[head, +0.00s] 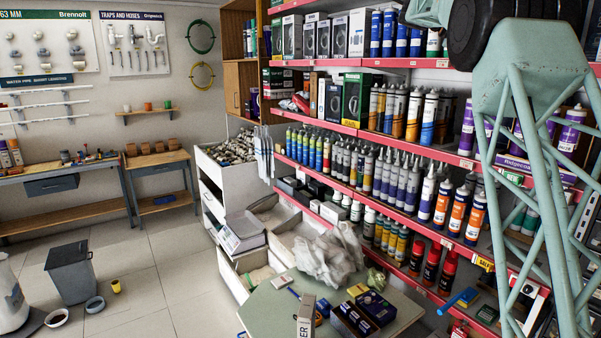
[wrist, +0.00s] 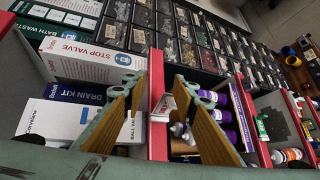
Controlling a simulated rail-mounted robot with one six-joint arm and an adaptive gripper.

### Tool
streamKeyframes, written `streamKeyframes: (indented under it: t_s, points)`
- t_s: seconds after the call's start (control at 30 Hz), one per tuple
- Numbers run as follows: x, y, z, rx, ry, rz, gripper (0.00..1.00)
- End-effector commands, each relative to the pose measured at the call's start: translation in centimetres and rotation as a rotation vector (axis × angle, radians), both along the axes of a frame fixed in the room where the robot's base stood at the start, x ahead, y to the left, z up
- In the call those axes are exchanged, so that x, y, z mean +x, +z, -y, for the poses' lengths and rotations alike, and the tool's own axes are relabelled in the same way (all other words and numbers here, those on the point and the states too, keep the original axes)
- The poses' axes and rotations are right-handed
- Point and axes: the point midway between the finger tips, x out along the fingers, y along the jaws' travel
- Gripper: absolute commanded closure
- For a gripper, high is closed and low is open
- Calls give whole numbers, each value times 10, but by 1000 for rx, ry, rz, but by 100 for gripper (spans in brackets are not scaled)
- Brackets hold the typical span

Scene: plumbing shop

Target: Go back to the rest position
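My gripper (wrist: 160,84) shows in the wrist view, its two wood-coloured fingers standing apart. It is open, and I see nothing held between the fingers. Behind the gap runs a red shelf edge (wrist: 157,66). A white stop valve box (wrist: 92,54) and a blue drain kit box (wrist: 72,93) are to the left of the fingers. Purple-labelled cartridges (wrist: 222,117) lie on the right, partly hidden by the right finger. In the head view, a pale green lattice part of my own body stands at the right; my gripper does not show there.
Red-edged shelves (head: 375,134) full of cartridges and boxes line the right side. A small green-grey table (head: 262,308) holds boxes and a crumpled bag (head: 330,256). A grey bin (head: 70,274) stands on the left floor. Open tiled floor (head: 150,262) lies in between.

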Motion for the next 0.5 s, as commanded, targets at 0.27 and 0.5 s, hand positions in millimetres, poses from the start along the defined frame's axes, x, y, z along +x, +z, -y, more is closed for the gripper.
streamKeyframes:
  t_s: [0.27, 0.5]
  points:
    - [-20, -23, -17, 91, 75, 10, 74]
    - [-40, -43, -35, 169, 134, 25, 74]
